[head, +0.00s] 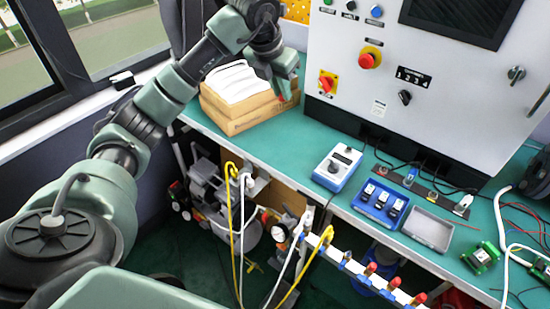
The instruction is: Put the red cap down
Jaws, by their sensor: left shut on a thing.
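My left arm reaches in from the left to the green bench. My left gripper (280,86) points down at the front right end of a cardboard box. It is shut on the red cap (281,98), of which only a small red bit shows at the fingertips. The rest of the cap is hidden by the fingers. I cannot tell whether the cap touches the box or the bench. My right gripper is not in view.
The cardboard box (236,115) holds white papers. A control cabinet (420,75) stands to the right. A blue-white meter (337,168), a blue tray (369,201) and a grey tray (428,229) line the bench. Below, a white manifold (352,268) carries several red tops.

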